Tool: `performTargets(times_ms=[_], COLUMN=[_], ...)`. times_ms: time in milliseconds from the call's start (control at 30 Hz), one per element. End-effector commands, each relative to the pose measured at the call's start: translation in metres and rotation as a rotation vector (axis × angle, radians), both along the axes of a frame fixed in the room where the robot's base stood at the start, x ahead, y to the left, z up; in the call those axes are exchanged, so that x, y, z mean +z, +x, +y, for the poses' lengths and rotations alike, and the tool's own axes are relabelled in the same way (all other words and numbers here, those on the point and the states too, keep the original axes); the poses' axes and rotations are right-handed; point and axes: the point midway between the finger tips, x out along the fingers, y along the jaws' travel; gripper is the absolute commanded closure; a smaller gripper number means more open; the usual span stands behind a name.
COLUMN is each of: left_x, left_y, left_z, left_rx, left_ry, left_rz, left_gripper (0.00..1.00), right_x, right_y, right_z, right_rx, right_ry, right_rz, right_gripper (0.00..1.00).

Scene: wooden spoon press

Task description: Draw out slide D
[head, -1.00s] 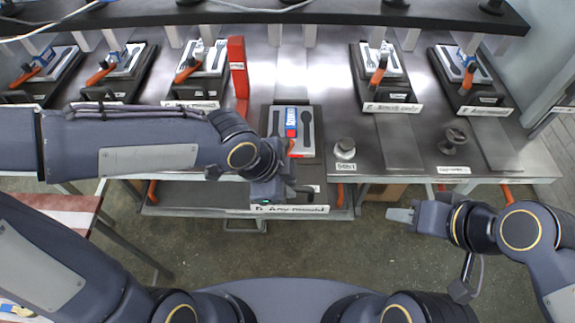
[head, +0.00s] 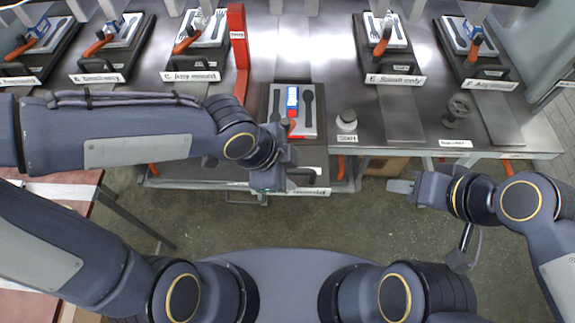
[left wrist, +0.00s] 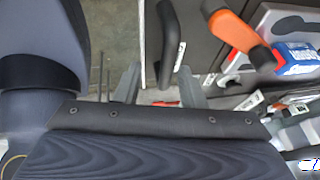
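Slide D is the dark tray (head: 320,152) at the middle of the bench, carrying a light plate (head: 309,128) with a dark spoon shape, a blue-and-white block and a red-orange lever. It juts past the bench's front edge. Its front label (head: 312,192) is partly hidden by my left gripper (head: 287,172). In the left wrist view, the slide's black handle (left wrist: 169,35) passes between the two fingers of my left gripper (left wrist: 160,70). A gap shows on the left finger's side; the handle lies close to the right finger. My right gripper (head: 398,187) hangs away from the bench, seemingly empty, its opening unclear.
More labelled slides line the back, including C (head: 190,76) and E (head: 395,79). A red upright post (head: 238,50) stands left of slide D. A metal weight (head: 347,121) and a knob-like part (head: 456,110) stand to its right. Floor in front is clear.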

Motion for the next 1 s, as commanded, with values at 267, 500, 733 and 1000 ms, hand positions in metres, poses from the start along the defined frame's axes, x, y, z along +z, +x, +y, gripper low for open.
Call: performTargets(times_ms=[267, 500, 733, 1000], left_x=[0.007, 0.044, 0.068, 0.071], left_y=[0.001, -0.005, -0.012, -0.013], left_z=[0.002, 0.017, 0.028, 0.03], left_rx=[0.003, 0.009, 0.004, 0.001], left_ry=[-0.002, -0.002, -0.001, -0.001], left_rz=[-0.005, -0.008, -0.004, -0.001], left_gripper=[0.64, 0.64, 0.64, 0.64], right_x=[0.004, 0.022, 0.029, 0.029], right_y=[0.0, 0.0, 0.0, 0.0], right_z=[0.0, 0.0, 0.0, 0.0], right_rx=[0.0, 0.0, 0.0, 0.0], right_ry=[0.0, 0.0, 0.0, 0.0], right_rz=[0.0, 0.0, 0.0, 0.0], right_gripper=[0.64, 0.64, 0.64, 0.64])
